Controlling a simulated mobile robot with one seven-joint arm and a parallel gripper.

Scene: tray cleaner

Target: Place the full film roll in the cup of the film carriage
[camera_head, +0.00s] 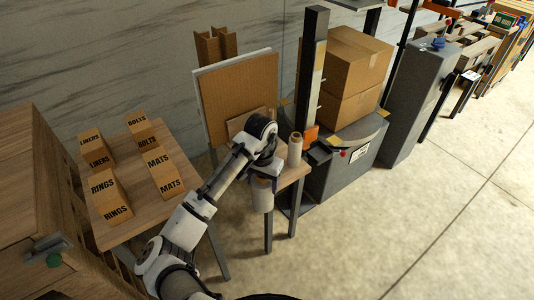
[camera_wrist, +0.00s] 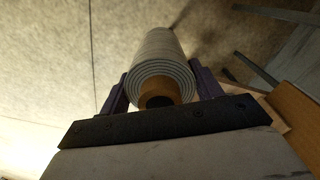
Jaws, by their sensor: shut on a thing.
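My gripper (camera_head: 264,180) points down beside the small table's front edge. It is shut on a pale film roll (camera_head: 262,198), which hangs below it, clear of the floor. In the wrist view my gripper (camera_wrist: 160,92) has one finger on each side of the film roll (camera_wrist: 160,52); its wound end and brown core face the camera. The film carriage (camera_head: 311,137) appears to be the orange and black part low on the dark mast, to the right of my gripper. I cannot make out its cup clearly.
A second, slimmer roll (camera_head: 295,150) stands upright on the small table (camera_head: 290,178), close to the carriage. A grey turntable machine (camera_head: 345,165) with stacked cartons (camera_head: 352,75) stands behind right. Floor at right is clear.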

